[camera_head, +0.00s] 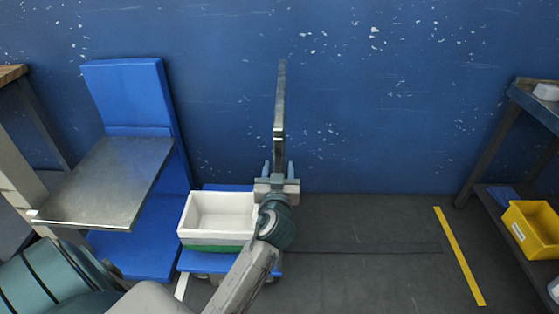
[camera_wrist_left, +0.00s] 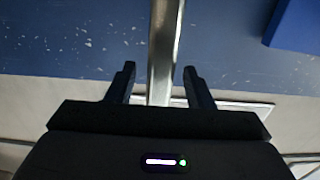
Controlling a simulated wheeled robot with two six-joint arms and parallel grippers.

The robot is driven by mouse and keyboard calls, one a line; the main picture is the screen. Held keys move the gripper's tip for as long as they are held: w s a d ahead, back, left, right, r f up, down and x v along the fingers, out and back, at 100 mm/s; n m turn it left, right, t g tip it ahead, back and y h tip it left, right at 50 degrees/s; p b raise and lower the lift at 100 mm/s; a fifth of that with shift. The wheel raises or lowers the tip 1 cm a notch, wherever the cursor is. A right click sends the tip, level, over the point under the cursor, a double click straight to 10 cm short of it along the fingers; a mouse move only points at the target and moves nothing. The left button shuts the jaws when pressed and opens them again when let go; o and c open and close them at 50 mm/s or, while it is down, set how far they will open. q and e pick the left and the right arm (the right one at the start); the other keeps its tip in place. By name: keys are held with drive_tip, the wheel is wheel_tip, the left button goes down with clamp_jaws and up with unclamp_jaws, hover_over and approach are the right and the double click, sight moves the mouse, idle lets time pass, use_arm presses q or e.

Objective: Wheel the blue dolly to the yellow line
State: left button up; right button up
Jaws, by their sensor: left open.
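The blue dolly (camera_head: 200,262) stands on the dark floor near the blue wall, at lower centre in the head view. It carries a white bin (camera_head: 214,237) with a green layer beneath. A grey metal handle bar (camera_head: 281,105) rises upright on its right side; it also shows in the left wrist view (camera_wrist_left: 165,45). My left gripper (camera_head: 278,170) is open, with its fingers on either side of the bar in the wrist view (camera_wrist_left: 160,82). Contact cannot be told. My arm hides part of the dolly's right side. The yellow line (camera_head: 459,255) lies on the floor at right.
A blue upright panel with a blue base (camera_head: 150,240) and a grey metal plate (camera_head: 108,180) stands left of the dolly. At right is a dark metal rack (camera_head: 487,150) with a yellow bin (camera_head: 530,230). The floor between dolly and line looks clear.

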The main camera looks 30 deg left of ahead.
use_arm(q)
drive_tip(key=shift+x, duration=1.75)
clamp_jaws()
